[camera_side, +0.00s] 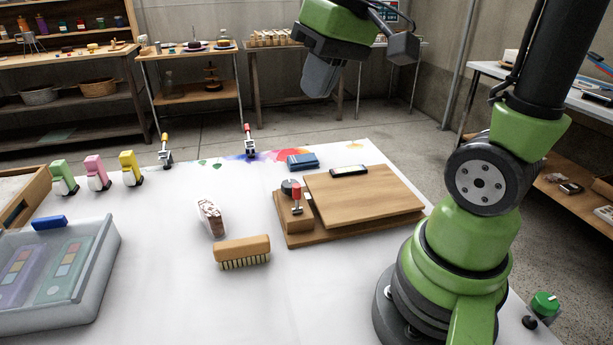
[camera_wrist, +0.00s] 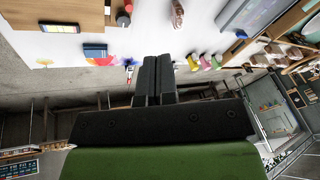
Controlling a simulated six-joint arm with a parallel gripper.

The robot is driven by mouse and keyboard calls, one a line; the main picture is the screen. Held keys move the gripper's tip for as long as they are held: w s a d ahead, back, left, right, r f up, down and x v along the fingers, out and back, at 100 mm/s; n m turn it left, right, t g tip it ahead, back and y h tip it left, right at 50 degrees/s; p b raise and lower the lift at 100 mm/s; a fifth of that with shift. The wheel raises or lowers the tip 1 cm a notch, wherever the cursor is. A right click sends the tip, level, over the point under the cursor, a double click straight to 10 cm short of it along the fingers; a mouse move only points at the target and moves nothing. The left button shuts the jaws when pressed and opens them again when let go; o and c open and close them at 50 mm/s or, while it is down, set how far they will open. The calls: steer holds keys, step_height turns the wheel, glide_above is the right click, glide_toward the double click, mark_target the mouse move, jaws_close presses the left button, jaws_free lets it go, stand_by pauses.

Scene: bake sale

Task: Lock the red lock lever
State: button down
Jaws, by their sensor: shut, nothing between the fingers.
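The red lock lever (camera_side: 296,193) stands roughly upright on a small wooden block at the left end of a wooden board (camera_side: 365,200). A dark round knob (camera_side: 288,186) sits beside it. In the wrist view the red lever (camera_wrist: 128,7) shows small at the top edge, next to the board (camera_wrist: 60,12). My gripper (camera_side: 320,80) is high above the far side of the table, well apart from the lever. In the wrist view its two dark fingers (camera_wrist: 155,80) are together with nothing between them.
A wooden brush (camera_side: 242,250) and a slice-shaped item (camera_side: 211,218) lie left of the board. A blue block (camera_side: 302,161) lies behind it. Toggle clamps (camera_side: 249,142) stand at the far edge.

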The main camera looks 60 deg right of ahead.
steer(key=g+y, duration=0.1)
steer(key=g, duration=0.1)
glide_above(297, 198)
steer(key=s+d, duration=0.2)
steer(key=d, duration=0.2)
step_height(297, 198, down, 4)
steer(key=d+f+n+g+y, duration=0.1)
steer(key=d+f+y, duration=0.1)
steer(key=d+f, duration=0.5)
steer(key=shift+w+d+f, duration=0.15)
steer(key=shift+w+f, duration=0.05)
steer(key=x, duration=1)
steer(key=shift+f, duration=0.25)
steer(key=shift+w+a+r, duration=0.1)
steer(key=shift+w+a, duration=0.1)
steer(key=shift+a, duration=0.8)
steer(key=shift+w+a+r, duration=0.1)
steer(key=shift+w+a, duration=0.1)
steer(key=shift+a, duration=0.8)
